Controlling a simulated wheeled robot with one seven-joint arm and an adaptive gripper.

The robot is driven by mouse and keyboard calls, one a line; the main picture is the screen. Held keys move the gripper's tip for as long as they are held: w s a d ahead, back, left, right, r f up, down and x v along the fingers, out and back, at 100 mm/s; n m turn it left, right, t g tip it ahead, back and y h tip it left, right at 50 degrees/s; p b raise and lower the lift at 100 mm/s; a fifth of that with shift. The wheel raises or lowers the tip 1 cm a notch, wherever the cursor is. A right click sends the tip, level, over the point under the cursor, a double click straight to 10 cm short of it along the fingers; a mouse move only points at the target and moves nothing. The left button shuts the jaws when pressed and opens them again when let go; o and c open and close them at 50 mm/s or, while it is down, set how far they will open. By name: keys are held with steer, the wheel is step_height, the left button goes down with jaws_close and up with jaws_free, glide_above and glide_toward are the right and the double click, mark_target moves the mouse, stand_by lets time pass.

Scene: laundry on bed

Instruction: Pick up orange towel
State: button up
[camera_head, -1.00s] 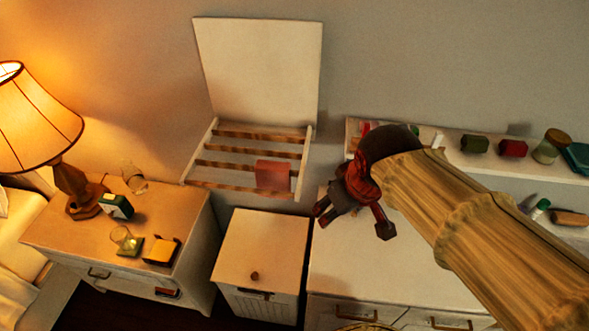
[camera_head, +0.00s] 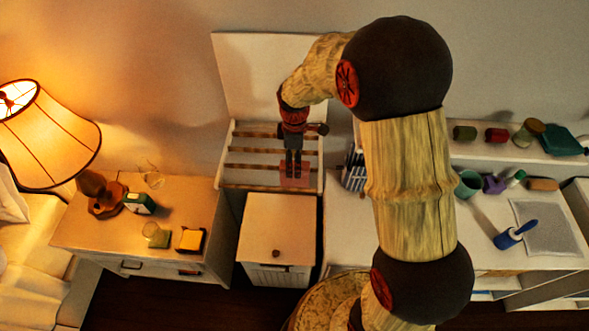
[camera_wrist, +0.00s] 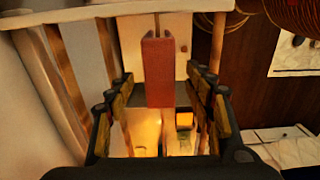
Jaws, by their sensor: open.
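The orange towel looks reddish and hangs folded over a bar of the drying rack. In the head view its lower part (camera_head: 295,182) shows below my gripper (camera_head: 293,163), which covers the rest. In the wrist view the towel (camera_wrist: 160,75) stands narrow and upright, in line with the gap between my fingers (camera_wrist: 160,90). My gripper is open, with one finger on each side of the towel's line. I cannot tell whether the fingers touch it.
The white rack (camera_head: 232,160) has several wooden bars and a tall back panel. A lidded white hamper (camera_head: 277,220) stands below it. A nightstand (camera_head: 90,235) with a lamp (camera_head: 48,140) is at the left. A white dresser (camera_head: 345,235) is at the right.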

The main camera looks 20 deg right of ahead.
step_height(320, 180, down, 8)
steer(key=p, duration=0.1)
stand_by(0.4)
steer(key=shift+d, duration=0.1)
steer(key=c, duration=0.3)
steer(key=c, duration=1)
steer(key=shift+o, duration=0.2)
steer(key=shift+r, duration=0.1)
step_height(320, 180, up, 18)
steer(key=b, duration=0.1)
steer(key=shift+b, duration=0.35)
step_height(320, 180, up, 15)
steer(key=p, duration=0.9)
steer(key=shift+p, duration=0.3)
